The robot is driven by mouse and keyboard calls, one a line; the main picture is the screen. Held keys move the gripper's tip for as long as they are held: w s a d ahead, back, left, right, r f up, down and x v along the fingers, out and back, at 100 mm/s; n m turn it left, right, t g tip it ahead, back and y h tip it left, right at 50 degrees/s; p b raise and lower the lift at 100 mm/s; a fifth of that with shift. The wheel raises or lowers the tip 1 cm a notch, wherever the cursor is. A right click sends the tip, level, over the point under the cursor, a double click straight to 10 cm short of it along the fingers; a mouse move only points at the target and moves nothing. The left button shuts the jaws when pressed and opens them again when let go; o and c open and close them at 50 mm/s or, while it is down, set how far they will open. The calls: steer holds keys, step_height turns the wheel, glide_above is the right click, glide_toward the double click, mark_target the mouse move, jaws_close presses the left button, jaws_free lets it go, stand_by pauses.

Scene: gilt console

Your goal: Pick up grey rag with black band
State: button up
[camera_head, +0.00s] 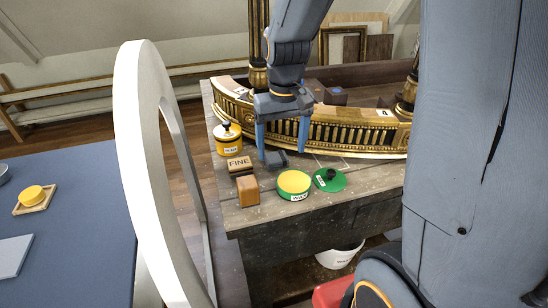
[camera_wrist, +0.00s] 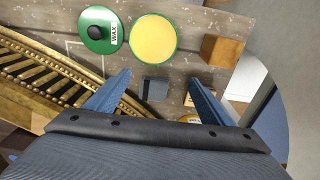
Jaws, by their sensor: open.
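The grey rag with black band (camera_head: 277,160) is a small dark folded piece on the wooden bench, behind the yellow-topped wax tin. In the wrist view the rag (camera_wrist: 155,89) lies between the two blue fingers, with the dark band along it. My gripper (camera_head: 282,152) is open above the rag, one finger on either side. In the wrist view my gripper (camera_wrist: 158,78) holds nothing between its fingers. I cannot tell the exact height of the fingertips over the bench.
The green wax tin (camera_head: 294,184) and its green lid (camera_head: 329,179) lie in front and to the right. A block marked FINE (camera_head: 239,163), a wooden block (camera_head: 247,191) and a yellow tin (camera_head: 228,142) stand left. The gilt console piece (camera_head: 350,133) curves close behind.

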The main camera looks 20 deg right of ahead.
glide_above(276, 157)
steer(key=shift+s+a+r, duration=0.1)
steer(key=shift+s+r, duration=0.05)
steer(key=shift+r, duration=0.05)
steer(key=shift+f, duration=0.25)
steer(key=shift+w+f+p, duration=0.2)
steer(key=shift+f+p, duration=1.2)
steer(key=shift+f, duration=2.15)
steer(key=c, duration=1.1)
